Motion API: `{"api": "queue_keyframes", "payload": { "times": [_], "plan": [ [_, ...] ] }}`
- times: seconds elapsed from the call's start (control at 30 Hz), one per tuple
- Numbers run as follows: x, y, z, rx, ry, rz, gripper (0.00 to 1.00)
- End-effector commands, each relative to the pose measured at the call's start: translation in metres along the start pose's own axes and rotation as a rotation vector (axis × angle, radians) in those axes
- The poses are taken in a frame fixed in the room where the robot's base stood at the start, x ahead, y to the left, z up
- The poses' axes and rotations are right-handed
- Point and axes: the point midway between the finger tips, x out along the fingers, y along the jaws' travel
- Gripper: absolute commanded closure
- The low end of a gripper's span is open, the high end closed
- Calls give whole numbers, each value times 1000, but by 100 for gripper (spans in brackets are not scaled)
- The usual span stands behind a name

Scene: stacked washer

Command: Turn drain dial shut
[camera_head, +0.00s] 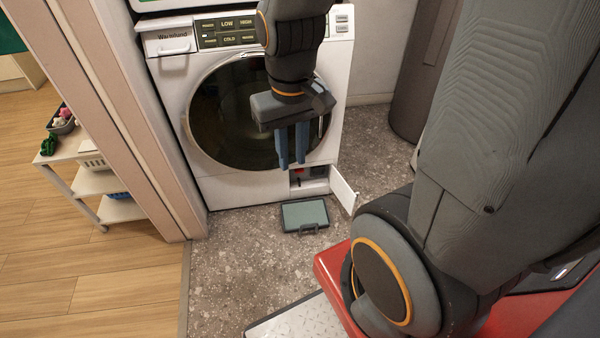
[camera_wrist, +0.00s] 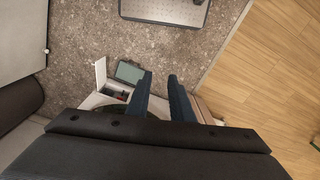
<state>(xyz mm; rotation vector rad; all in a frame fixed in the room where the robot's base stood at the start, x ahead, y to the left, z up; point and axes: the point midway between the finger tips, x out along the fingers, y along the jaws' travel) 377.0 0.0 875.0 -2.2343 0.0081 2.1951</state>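The white front-loading washer (camera_head: 220,189) stands against the back wall in the head view. At its lower right a small compartment (camera_head: 312,181) is open, with its white flap door (camera_head: 342,188) swung out to the right. A bit of red shows inside; the drain dial is not clearly visible, partly behind my fingers. My gripper (camera_head: 292,160) hangs in front of the washer door, fingers pointing down, above and in front of the compartment. Its two blue fingers are apart with nothing between them. In the wrist view the gripper (camera_wrist: 162,90) is also open, with the compartment (camera_wrist: 116,95) left of the fingers.
A grey-green tray with a handle (camera_head: 304,215) lies on the speckled floor before the compartment. A door frame (camera_head: 125,100) and a white shelf rack (camera_head: 100,182) stand at left. A dark grey cylinder (camera_head: 418,75) stands at right. Floor before the washer is otherwise clear.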

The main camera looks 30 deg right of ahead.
Motion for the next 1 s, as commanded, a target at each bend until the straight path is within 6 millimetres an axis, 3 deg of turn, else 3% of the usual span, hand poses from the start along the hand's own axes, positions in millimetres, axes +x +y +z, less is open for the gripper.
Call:
{"api": "queue_keyframes", "payload": {
  "times": [0.03,0.1,0.6,1.0],
  "plan": [
    [14,4,-9,5,12,2,88],
    [36,10,-28,11,46,5,100],
    [238,79,-198,78,430,46,100],
    [389,142,-292,125,743,87,100]
  ]
}}
